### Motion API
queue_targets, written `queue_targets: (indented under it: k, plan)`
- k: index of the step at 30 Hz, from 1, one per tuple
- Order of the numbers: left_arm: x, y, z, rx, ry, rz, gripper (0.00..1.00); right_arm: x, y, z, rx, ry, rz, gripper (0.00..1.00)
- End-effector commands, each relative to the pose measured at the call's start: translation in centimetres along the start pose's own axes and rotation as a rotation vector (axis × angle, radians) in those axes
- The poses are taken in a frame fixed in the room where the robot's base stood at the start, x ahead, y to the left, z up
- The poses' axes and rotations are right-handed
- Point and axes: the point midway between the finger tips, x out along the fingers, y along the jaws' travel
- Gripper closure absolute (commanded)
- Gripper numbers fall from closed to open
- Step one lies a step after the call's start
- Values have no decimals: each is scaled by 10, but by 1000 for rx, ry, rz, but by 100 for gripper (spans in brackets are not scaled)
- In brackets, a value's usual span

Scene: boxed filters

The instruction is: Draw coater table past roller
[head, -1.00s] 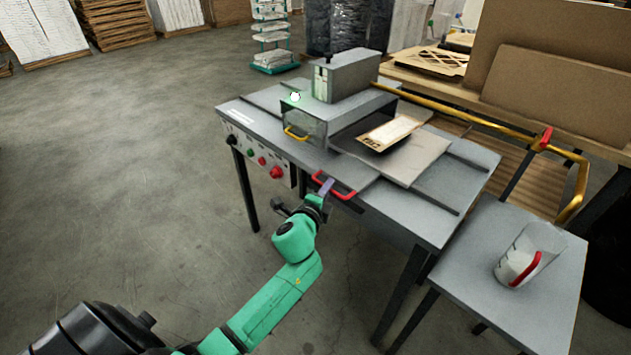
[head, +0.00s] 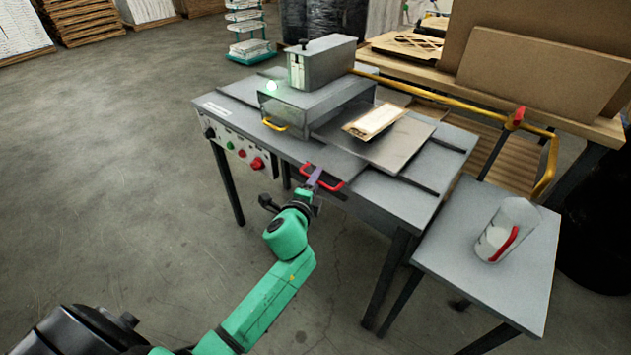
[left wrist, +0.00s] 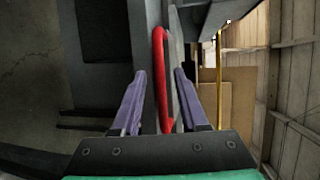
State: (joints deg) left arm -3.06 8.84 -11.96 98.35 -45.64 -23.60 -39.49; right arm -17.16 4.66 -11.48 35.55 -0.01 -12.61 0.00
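The coater table is a flat grey sliding plate (head: 405,145) on the coater machine (head: 225,103), with a red handle (head: 322,180) at its front edge. A pale framed panel (head: 374,121) lies on the plate, beside the grey hood (head: 318,100). No roller is visible. My left gripper (head: 313,178) is at the red handle's left part. In the left wrist view, its purple fingers (left wrist: 160,85) stand open on both sides of the red handle (left wrist: 160,62), with gaps visible. My right gripper is not in view.
A control panel with buttons (head: 240,153) is on the machine's front. A yellow rail (head: 450,103) runs behind. The floor at left is clear.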

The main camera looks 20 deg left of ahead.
Motion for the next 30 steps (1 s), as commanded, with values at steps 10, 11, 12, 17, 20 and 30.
queue_targets:
  k: [10, 11, 12, 17, 20, 30]
  plan:
    - [-46, 2, 0, 0, 1, 3, 56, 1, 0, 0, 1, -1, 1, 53]
    - [-54, 2, 0, 0, 2, 3, 56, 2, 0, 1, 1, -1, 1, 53]
    - [-65, 2, 0, -1, 2, 2, 56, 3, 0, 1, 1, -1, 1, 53]
    - [-111, 4, 0, -1, 1, 4, 56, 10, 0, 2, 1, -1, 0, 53]
    - [-131, 4, 0, -1, 1, 4, 56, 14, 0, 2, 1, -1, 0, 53]
    - [-146, 0, 0, 0, 0, 0, 56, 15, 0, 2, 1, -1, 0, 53]
